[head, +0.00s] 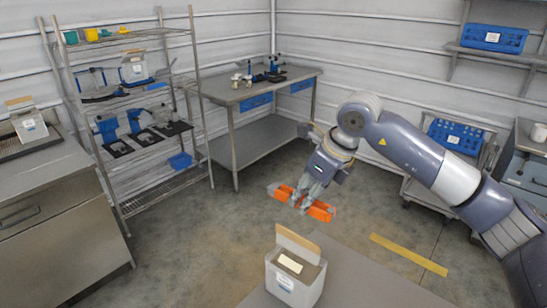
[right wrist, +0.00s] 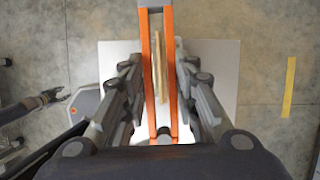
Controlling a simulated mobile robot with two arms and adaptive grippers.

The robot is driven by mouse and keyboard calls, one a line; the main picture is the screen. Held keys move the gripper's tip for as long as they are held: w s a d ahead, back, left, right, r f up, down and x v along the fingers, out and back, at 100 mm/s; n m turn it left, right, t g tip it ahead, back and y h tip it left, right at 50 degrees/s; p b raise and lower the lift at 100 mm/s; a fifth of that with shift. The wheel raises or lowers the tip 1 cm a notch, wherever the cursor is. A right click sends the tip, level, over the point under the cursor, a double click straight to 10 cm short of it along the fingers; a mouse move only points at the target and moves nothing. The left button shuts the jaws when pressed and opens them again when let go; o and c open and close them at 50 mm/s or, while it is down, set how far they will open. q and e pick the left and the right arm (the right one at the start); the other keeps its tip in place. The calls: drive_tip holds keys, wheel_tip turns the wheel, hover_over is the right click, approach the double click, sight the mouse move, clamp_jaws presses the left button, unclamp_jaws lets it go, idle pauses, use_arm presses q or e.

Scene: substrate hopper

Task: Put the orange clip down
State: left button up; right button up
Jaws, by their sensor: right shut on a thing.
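The orange clip (head: 319,211) is two long orange bars with grey parts. My right gripper (head: 304,198) is shut on it and holds it in the air, beyond the near table. In the right wrist view the orange bars (right wrist: 146,70) run between the fingers of the right gripper (right wrist: 159,90). A tan strip shows between the bars, probably the flap of the box below. A small dark gripper-like shape, probably my left gripper (right wrist: 52,97), shows at the left of that view; its jaws are too small to tell.
A white box (head: 293,285) with a raised tan flap stands on the near grey table (head: 370,285); bare table lies to its right. A wire rack (head: 165,195), a steel bench (head: 255,92) and a blue-topped cart (head: 455,135) stand farther back. A yellow strip (head: 408,254) marks the floor.

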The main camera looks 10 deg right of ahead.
drive_tip(key=s+f+n+g+h, duration=0.1)
drive_tip(key=s+f+n+g, duration=0.1)
drive_tip(key=s+n, duration=0.5)
drive_tip(key=s+d+f+n+g+h, duration=0.1)
drive_tip(key=s+f+n+g, duration=0.2)
drive_tip(key=n, duration=0.8)
drive_tip(key=s+f+n+g+h, duration=0.1)
drive_tip(key=s+f+n+g, duration=0.1)
drive_tip(key=s+f+n, duration=0.3)
drive_tip(key=s+n, duration=0.4)
drive_tip(key=s, duration=0.2)
drive_tip(key=shift+d+f+n+g, duration=0.2)
drive_tip(key=shift+n+g, duration=0.2)
